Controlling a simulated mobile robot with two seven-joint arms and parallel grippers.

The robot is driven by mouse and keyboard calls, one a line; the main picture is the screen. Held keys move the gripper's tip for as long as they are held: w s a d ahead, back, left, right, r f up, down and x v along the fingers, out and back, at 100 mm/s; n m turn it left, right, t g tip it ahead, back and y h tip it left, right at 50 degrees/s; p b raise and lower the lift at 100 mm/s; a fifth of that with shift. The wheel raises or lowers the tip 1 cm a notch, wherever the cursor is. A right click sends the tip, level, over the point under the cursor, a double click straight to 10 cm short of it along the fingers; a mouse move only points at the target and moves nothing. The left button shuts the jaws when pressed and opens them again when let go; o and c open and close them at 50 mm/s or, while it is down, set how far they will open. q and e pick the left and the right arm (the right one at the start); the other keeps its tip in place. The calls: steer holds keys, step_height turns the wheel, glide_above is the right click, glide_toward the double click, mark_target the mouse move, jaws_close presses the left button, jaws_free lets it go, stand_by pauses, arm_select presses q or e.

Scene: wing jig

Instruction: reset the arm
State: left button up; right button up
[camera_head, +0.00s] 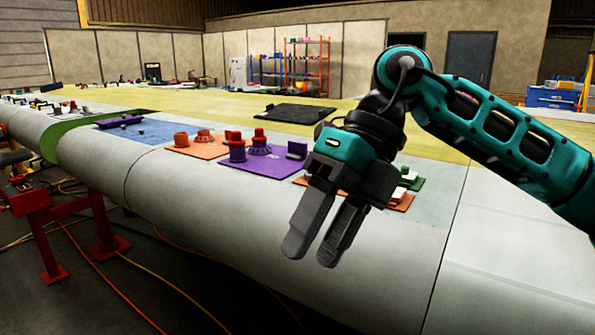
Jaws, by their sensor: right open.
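My right gripper (317,255) hangs in front of the wing surface, with its two dark fingers apart and nothing between them. Its teal arm comes in from the right edge and bends down at the wrist. The fingers look in front of or above the grey rounded leading edge (200,215); I cannot tell the gap. My left gripper is not in view.
A black flat panel (293,113) lies farther back. A red stand (35,205) and loose cables are at lower left.

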steer(key=s+a+m+g+y, duration=0.25)
steer(key=a+g+y, duration=0.25)
steer(key=a+y, duration=0.45)
steer(key=w+d+f+m+t+y, duration=0.3)
steer(key=w+m+t+y, duration=0.1)
steer(key=m+t, duration=0.5)
steer(key=w+d+f+m+t+y, duration=0.3)
steer(key=m+t+y, duration=0.1)
steer(key=m+t, duration=0.5)
steer(key=w+d+f+m+t+h, duration=0.3)
steer(key=d+f+m+t+h, duration=0.4)
steer(key=f+m+t+h, duration=0.4)
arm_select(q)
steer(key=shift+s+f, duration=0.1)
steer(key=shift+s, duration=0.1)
arm_select(e)
steer(key=s+d+f+m+g+h, duration=0.3)
steer(key=s+d+f, duration=0.1)
steer(key=f, duration=0.4)
steer(key=s+d+f+m+g+h, duration=0.3)
steer(key=s+f, duration=0.3)
steer(key=f, duration=0.3)
steer(key=s+d+f+m+g+h, duration=0.3)
steer(key=s+f, duration=0.3)
steer(key=f, duration=0.3)
steer(key=shift+d+f+h, duration=0.15)
steer(key=shift+d+h, duration=0.4)
steer(key=shift+d, duration=0.35)
